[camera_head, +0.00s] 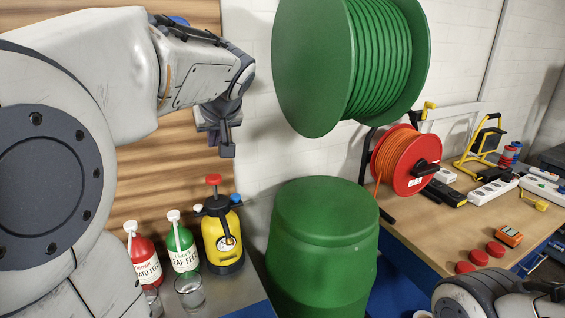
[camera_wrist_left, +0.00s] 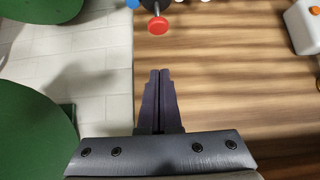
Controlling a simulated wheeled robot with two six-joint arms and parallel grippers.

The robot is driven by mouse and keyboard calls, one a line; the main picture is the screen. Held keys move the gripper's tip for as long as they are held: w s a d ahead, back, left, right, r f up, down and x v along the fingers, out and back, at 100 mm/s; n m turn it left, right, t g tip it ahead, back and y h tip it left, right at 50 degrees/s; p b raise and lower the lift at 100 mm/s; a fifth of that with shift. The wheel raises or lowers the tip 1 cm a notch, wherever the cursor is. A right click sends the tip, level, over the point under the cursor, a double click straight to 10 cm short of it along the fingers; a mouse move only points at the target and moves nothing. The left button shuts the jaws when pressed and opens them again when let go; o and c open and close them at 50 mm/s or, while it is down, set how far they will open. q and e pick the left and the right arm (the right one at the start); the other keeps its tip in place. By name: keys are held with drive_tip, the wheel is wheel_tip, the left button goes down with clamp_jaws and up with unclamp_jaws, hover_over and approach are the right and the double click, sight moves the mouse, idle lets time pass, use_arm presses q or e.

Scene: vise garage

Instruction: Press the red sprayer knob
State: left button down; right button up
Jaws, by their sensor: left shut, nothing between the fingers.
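The red sprayer knob (camera_head: 213,180) tops a yellow and black sprayer (camera_head: 222,238) that stands upright on the bench beside the wall. My left gripper (camera_head: 226,150) is shut and empty, above the knob and apart from it in the head view. In the left wrist view the shut fingers (camera_wrist_left: 160,74) point toward the red knob (camera_wrist_left: 158,25), with a gap between them. Most of the sprayer is cut off at the top of that view. My right gripper is not seen; only part of my right arm shows at the bottom right.
A red bottle (camera_head: 146,260) and a green bottle (camera_head: 183,246) stand left of the sprayer, with clear glasses (camera_head: 189,291) in front. A green barrel (camera_head: 320,245) stands to the right, below a large green hose reel (camera_head: 318,65). A wooden wall is behind.

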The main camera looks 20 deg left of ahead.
use_arm(q)
hover_over(216, 184)
wheel_tip(216, 184, down, 10)
drive_tip(key=shift+a+f+p, duration=0.1)
drive_tip(key=shift+p, duration=0.3)
drive_tip(key=shift+f, duration=0.45)
drive_tip(key=shift+f, duration=0.1)
wheel_tip(216, 184, down, 4)
drive_tip(key=b, duration=0.5)
drive_tip(key=shift+f+b, duration=0.15)
drive_tip(key=shift+b, duration=0.15)
